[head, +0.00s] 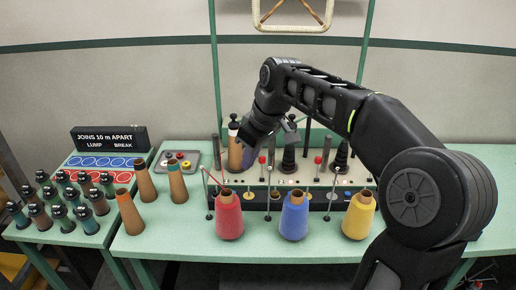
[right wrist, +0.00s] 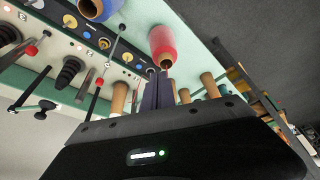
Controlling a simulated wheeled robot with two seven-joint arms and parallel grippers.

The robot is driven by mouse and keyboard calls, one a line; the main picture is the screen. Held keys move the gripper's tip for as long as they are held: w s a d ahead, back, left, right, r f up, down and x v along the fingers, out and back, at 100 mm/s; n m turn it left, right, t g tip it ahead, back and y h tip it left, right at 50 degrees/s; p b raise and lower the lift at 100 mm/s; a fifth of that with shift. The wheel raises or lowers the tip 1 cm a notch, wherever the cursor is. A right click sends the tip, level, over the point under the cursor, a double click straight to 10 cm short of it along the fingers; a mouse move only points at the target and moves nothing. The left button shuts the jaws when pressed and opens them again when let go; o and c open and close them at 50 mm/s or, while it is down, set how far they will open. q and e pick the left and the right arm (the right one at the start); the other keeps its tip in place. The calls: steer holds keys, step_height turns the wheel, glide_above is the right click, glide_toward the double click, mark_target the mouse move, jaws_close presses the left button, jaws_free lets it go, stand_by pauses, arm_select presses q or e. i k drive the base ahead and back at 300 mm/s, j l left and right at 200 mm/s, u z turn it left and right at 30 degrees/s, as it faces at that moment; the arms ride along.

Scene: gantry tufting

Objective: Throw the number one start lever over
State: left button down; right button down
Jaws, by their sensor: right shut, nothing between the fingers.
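A row of winding stations stands at the back of the green table. A red-knobbed lever (head: 262,160) rises at the left station and another red-knobbed lever (head: 318,160) at the middle one. I cannot read a number on either. Red knobs also show in the right wrist view, on a near lever (right wrist: 99,82) and a farther lever (right wrist: 32,50). My right gripper (head: 248,163) reaches down at the left end of the machine, left of the left lever. Its fingers (right wrist: 158,78) are together and empty, apart from the levers. My left gripper is out of view.
Red (head: 229,217), blue (head: 294,217) and yellow (head: 359,217) yarn cones stand along the front. Thin upright posts rise among them. Bare brown cones (head: 131,213), a grey tray (head: 178,163) and several small bobbins stand left.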

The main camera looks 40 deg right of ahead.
mark_target(262, 159)
steer(key=i+l, duration=0.75)
steer(key=l, duration=0.1)
